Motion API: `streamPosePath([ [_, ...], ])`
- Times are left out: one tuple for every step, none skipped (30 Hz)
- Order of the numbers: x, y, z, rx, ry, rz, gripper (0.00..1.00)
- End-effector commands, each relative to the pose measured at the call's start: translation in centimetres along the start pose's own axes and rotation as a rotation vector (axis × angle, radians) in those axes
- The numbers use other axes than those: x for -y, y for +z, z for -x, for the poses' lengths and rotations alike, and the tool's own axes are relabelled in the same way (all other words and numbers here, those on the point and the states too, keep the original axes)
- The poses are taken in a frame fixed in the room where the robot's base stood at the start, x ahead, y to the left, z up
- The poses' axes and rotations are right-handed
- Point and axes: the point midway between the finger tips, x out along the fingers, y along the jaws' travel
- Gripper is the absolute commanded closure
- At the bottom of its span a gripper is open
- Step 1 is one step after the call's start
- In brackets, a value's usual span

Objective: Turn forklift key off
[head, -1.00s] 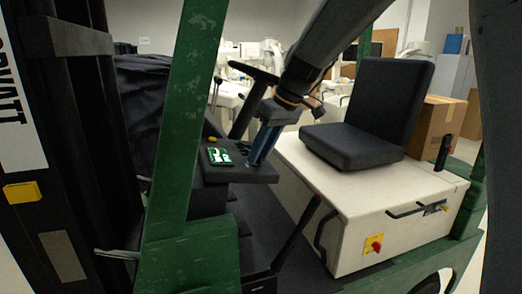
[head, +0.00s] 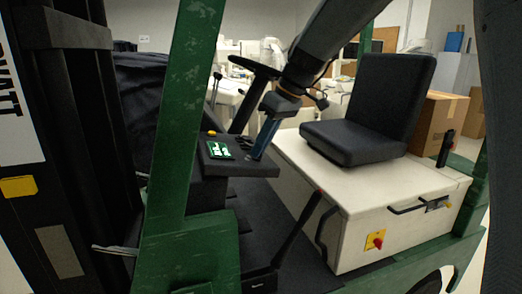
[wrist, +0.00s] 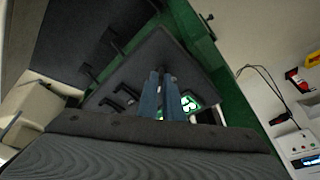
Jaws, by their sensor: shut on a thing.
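The forklift's dark dashboard panel (head: 262,170) is left of the seat, with a lit green-and-white display (head: 219,149) on its left part. My gripper (head: 254,156) reaches down from the upper right, its blue fingers meeting the panel just right of the display. In the wrist view my gripper (wrist: 161,75) has its two blue fingers close together, tips against the panel (wrist: 140,60). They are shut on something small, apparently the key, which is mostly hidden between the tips. Its turned angle cannot be told. The display (wrist: 188,103) shows partly behind the right finger.
The steering wheel (head: 254,66) stands behind the panel, close to my arm. The black seat (head: 372,105) sits on the white housing (head: 385,185), which bears a red knob (head: 377,242). The green pillar (head: 184,95) and black mast (head: 78,140) stand left. Cardboard boxes (head: 443,118) are at the right.

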Motion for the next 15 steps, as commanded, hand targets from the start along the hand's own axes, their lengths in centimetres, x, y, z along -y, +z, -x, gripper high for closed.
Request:
streamPosePath([
  [-0.18,0.02,-0.22,-0.002,-0.009,0.033,1.00],
  [-0.23,0.01,-0.23,-0.002,-0.015,0.056,1.00],
  [-0.25,0.01,-0.23,-0.002,-0.025,0.090,1.00],
  [-0.29,0.01,-0.24,-0.002,-0.032,0.116,1.00],
  [-0.31,0.03,-0.25,-0.002,-0.040,0.143,1.00],
  [-0.34,0.03,-0.26,-0.002,-0.051,0.179,1.00],
  [-0.36,0.02,-0.24,-0.002,-0.059,0.207,1.00],
  [-0.38,0.01,-0.24,-0.002,-0.067,0.234,1.00],
  [-0.38,0.03,-0.25,-0.001,-0.078,0.270,1.00],
  [-0.41,0.01,-0.25,-0.001,-0.086,0.298,1.00],
  [-0.42,-0.01,-0.23,-0.002,-0.094,0.325,1.00],
  [-0.43,-0.01,-0.24,-0.002,-0.105,0.362,1.00],
  [-0.43,-0.01,-0.25,-0.001,-0.114,0.389,1.00],
  [-0.44,-0.03,-0.23,-0.001,-0.122,0.416,1.00],
  [-0.46,-0.06,-0.21,-0.001,-0.132,0.452,1.00],
])
